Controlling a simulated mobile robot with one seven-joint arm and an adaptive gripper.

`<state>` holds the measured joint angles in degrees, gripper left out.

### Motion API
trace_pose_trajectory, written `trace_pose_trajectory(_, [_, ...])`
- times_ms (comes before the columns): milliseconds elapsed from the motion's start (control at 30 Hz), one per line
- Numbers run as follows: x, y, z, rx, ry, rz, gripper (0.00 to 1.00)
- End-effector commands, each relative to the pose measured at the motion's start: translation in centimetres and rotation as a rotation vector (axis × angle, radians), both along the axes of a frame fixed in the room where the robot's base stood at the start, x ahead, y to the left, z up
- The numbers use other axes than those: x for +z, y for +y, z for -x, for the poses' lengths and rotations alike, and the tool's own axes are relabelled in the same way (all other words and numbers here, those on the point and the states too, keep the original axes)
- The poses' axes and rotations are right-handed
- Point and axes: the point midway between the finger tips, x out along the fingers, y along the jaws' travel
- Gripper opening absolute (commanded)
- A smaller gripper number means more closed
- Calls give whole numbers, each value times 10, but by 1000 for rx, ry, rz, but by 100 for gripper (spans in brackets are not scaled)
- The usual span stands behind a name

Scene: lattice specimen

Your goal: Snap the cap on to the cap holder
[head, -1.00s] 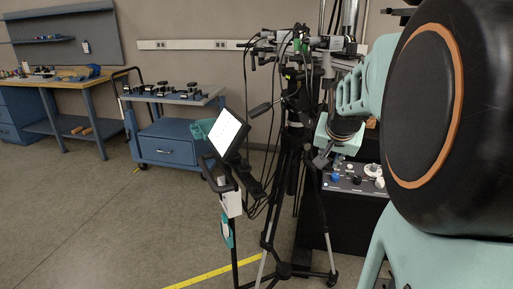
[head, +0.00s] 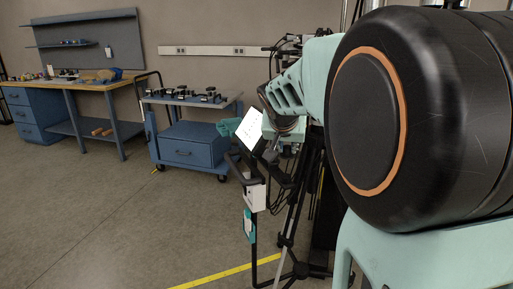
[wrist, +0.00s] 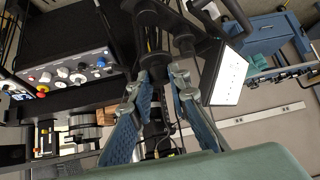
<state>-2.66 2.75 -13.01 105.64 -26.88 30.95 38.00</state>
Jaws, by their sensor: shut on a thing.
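In the wrist view my gripper (wrist: 158,72) points up the picture, with its two blue ribbed fingers drawn close together. It is shut on a small dark thing between the fingertips. The dark stand parts behind blend with it, so I cannot make out its shape or confirm that it is the cap. I cannot pick out the cap holder in either view. In the head view my arm's large black joint and pale green links cover the right side, and the fingertips cannot be made out near the tilted screen.
A black control box (wrist: 70,60) with coloured knobs is at left in the wrist view. A white screen (head: 250,127) on a stand and black tripod legs (head: 290,240) are close to my arm. A blue cart (head: 190,150) and workbench (head: 85,85) stand behind. Floor at left is clear.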

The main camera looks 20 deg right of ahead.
Motion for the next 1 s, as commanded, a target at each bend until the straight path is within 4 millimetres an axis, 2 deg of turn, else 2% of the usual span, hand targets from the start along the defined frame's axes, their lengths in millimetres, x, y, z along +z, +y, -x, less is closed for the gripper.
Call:
trace_pose_trajectory(533, [-47,0,0,0,1,-1,0])
trace_pose_trajectory(900, [-50,0,0,1,1,-1,0])
trace_pose_trajectory(933, [-50,0,0,1,1,-1,13])
trace_pose_trajectory(1000, [-50,0,0,1,1,-1,5])
